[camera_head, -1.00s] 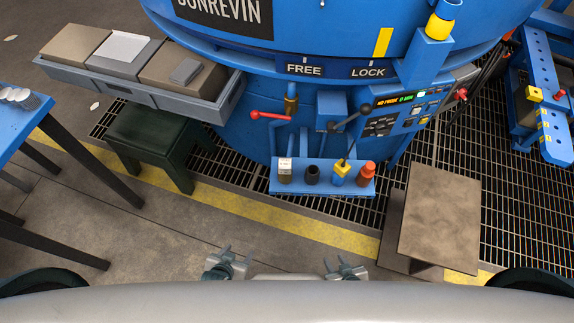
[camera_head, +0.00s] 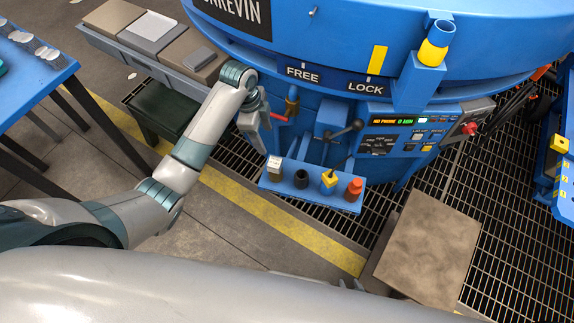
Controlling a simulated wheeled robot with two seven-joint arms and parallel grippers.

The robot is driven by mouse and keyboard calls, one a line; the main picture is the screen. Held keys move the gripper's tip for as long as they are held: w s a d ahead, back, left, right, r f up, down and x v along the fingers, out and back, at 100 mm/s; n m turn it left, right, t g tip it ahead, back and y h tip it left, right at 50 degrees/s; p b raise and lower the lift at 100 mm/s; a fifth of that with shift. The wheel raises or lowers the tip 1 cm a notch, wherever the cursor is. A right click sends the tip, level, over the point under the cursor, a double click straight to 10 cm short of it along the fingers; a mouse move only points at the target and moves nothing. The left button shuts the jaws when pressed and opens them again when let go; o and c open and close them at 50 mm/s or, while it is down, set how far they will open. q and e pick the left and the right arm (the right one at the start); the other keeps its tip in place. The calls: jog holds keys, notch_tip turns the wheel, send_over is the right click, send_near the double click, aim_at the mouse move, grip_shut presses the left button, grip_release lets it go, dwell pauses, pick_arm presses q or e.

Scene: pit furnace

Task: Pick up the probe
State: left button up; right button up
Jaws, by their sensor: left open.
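A yellow piece with a thin dark rod (camera_head: 329,180), which looks like the probe, stands upright on the small blue shelf (camera_head: 290,192) at the furnace front. My left gripper (camera_head: 262,132) is open, hanging in front of the furnace, left of and above the shelf, close to the red-handled lever (camera_head: 279,117). It is apart from the yellow piece, and my wrist partly hides its fingers.
On the shelf also stand a pale-topped jar (camera_head: 274,167), a black cup (camera_head: 301,179) and an orange-capped bottle (camera_head: 354,189). A dark-knobbed lever (camera_head: 345,131) juts out above them. A brown metal block (camera_head: 428,245) stands at the right, a blue table (camera_head: 35,85) at the left.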

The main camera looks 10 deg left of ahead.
pick_arm(q)
notch_tip(320, 180, up, 3)
jog(key=m, duration=0.1)
send_over(274, 160)
jog(key=shift+g, duration=0.3)
jog(key=f, duration=0.7)
jog(key=a+f, duration=0.1)
jog(key=f, duration=0.2)
jog(key=shift+f+p, duration=0.25)
jog(key=shift+p, duration=0.05)
jog(key=shift+d+f, duration=0.15)
jog(key=shift+f, duration=0.45)
pick_arm(e)
jog(key=shift+s+d+f, duration=0.4)
jog(key=shift+s+d, duration=0.4)
jog(key=shift+s, duration=0.05)
jog(key=shift+a, duration=0.1)
pick_arm(q)
jog(key=shift+f, duration=0.15)
pick_arm(e)
jog(key=shift+w+r, duration=0.1)
